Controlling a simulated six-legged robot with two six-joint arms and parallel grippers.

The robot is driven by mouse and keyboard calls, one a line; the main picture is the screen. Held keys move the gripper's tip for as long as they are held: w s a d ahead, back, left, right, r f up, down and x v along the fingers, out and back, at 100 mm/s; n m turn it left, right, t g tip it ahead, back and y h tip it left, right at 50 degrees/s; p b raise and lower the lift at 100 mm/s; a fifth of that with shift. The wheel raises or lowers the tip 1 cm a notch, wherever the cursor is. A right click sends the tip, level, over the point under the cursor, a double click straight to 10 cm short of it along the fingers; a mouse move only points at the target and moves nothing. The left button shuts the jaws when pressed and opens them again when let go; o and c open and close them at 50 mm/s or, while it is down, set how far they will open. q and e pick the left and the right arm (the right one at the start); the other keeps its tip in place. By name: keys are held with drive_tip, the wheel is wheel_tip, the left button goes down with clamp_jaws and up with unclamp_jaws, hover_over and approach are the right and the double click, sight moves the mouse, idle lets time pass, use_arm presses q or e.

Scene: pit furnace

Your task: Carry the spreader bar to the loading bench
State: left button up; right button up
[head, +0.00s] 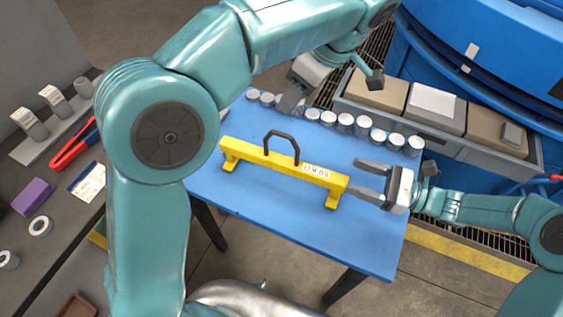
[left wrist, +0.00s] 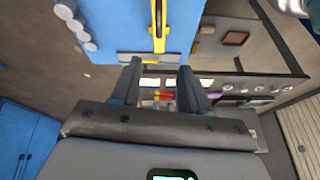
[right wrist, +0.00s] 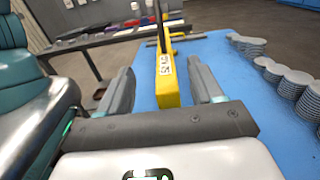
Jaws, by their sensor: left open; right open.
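The yellow spreader bar (head: 284,165) stands on its feet on the blue table (head: 255,205), with a black loop handle on top and a white label near its right end. My right gripper (head: 362,178) is open at the bar's right end. In the right wrist view the bar's end (right wrist: 168,85) lies between the two finger lines. My left gripper (head: 289,104) is open and empty over the table's far side, behind the bar. In the left wrist view the bar (left wrist: 158,35) is ahead of the fingertips, apart from them. My left arm covers part of the head view.
Several grey discs (head: 345,122) stand in stacks along the table's far edge. Behind them is a grey tray (head: 440,135) of boxes, and a blue vessel (head: 480,50). A dark bench (head: 40,165) with red-handled tools (head: 72,150) is at left. The table's front half is clear.

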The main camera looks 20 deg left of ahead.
use_arm(q)
approach(271, 133)
drive_tip(key=x, duration=0.5)
drive_tip(key=shift+w, duration=0.3)
use_arm(e)
approach(326, 185)
drive_tip(key=a+f, duration=0.1)
drive_tip(key=w+f, duration=0.1)
drive_tip(key=a+f, duration=0.1)
drive_tip(key=shift+w+a, duration=0.25)
drive_tip(key=shift+a, duration=0.1)
use_arm(q)
drive_tip(key=x, duration=0.6)
drive_tip(key=shift+a+f, duration=0.1)
drive_tip(key=shift+f, duration=0.25)
use_arm(e)
drive_tip(key=a, duration=0.6)
drive_tip(key=shift+a+r, duration=0.25)
use_arm(q)
drive_tip(key=shift+w+f, duration=0.1)
drive_tip(key=shift+f, duration=0.15)
use_arm(e)
drive_tip(key=shift+w+a, duration=0.1)
drive_tip(key=shift+a, duration=0.1)
use_arm(q)
drive_tip(key=shift+a+f, duration=0.2)
drive_tip(key=shift+a, duration=0.05)
use_arm(e)
drive_tip(key=shift+a, duration=0.25)
